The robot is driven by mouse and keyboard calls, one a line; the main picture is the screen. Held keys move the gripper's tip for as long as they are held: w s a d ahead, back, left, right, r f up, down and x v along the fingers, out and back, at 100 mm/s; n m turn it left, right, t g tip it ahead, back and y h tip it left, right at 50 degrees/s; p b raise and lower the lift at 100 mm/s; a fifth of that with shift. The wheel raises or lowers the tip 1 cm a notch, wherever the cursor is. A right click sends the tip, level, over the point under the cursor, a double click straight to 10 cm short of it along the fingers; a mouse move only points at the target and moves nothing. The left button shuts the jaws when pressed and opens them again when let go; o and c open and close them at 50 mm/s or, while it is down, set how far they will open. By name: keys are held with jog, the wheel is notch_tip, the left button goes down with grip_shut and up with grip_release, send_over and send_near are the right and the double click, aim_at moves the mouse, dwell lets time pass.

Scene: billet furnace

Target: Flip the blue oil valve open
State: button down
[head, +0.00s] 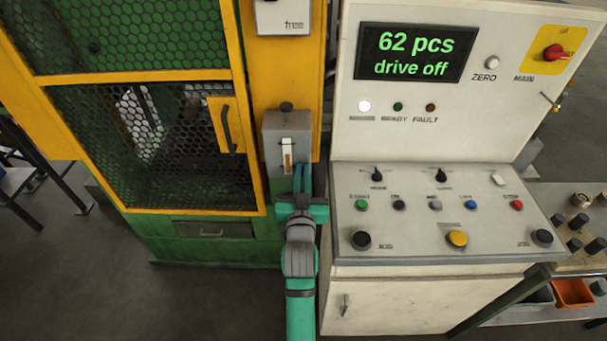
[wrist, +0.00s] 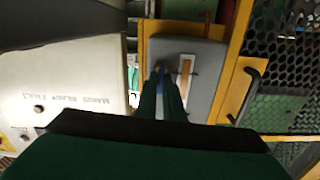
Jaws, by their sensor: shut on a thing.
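The oil unit is a grey box (head: 287,126) on the yellow post of the machine, with a tall sight gauge (head: 287,158) on its face. It also fills the middle of the wrist view (wrist: 205,62). My gripper (head: 303,173) is at the lower right of this box. In the wrist view my fingers (wrist: 161,80) are close together on a small blue piece, the blue oil valve (wrist: 160,78), just beside the gauge. Only a sliver of the valve shows between the fingers. Its handle angle is hidden, and the head view does not show it clearly.
A control panel (head: 430,215) with knobs and buttons stands close on the right of my arm. Its screen (head: 413,53) reads "62 pcs drive off". A yellow-framed mesh door (head: 155,140) with a black handle (head: 228,130) is on the left. Open floor lies at lower left.

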jog(key=shift+a+n, duration=0.15)
jog(key=shift+n, duration=0.45)
jog(key=c, duration=1.9)
grip_release()
jog(key=shift+o, duration=0.2)
jog(key=s, duration=1.1)
